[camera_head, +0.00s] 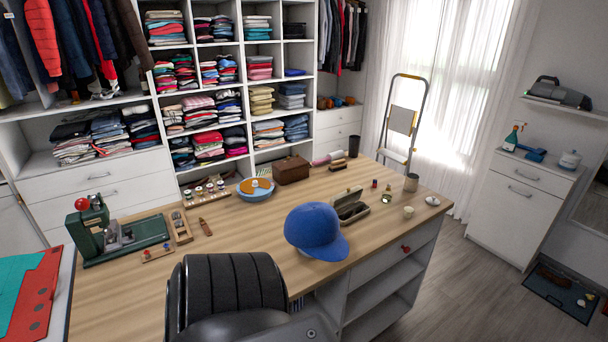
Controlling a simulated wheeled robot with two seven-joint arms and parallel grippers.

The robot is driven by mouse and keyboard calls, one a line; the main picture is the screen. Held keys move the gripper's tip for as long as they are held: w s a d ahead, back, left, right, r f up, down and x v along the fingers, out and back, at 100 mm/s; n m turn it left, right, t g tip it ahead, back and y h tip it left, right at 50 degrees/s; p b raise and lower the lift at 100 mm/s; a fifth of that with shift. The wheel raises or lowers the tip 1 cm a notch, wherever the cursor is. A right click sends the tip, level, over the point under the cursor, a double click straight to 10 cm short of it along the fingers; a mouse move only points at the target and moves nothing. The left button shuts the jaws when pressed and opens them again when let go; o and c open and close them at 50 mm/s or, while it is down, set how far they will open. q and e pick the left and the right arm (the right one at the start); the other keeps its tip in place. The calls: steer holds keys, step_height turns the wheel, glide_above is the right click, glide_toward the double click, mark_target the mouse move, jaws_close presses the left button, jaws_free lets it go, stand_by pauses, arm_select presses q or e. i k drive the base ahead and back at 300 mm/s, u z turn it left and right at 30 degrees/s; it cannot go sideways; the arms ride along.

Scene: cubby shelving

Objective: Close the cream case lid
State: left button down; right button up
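The cream case (354,217) stands on the wooden table, right of the blue cap. Its lid (346,197) is raised at the back, and the dark inside shows. Small contents inside are too small to make out. Neither of my grippers is in view, and nothing is seen touching the case.
On the wooden table (245,225) a blue cap (313,229) stands close to the case's left. A brown basket (291,170), dark cup (354,146), tan cup (411,182), small bottles and a small pale cup (408,211) are around it. A green machine (117,236) stands at left.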

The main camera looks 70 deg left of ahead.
mark_target(343, 200)
steer(key=u, duration=1.4)
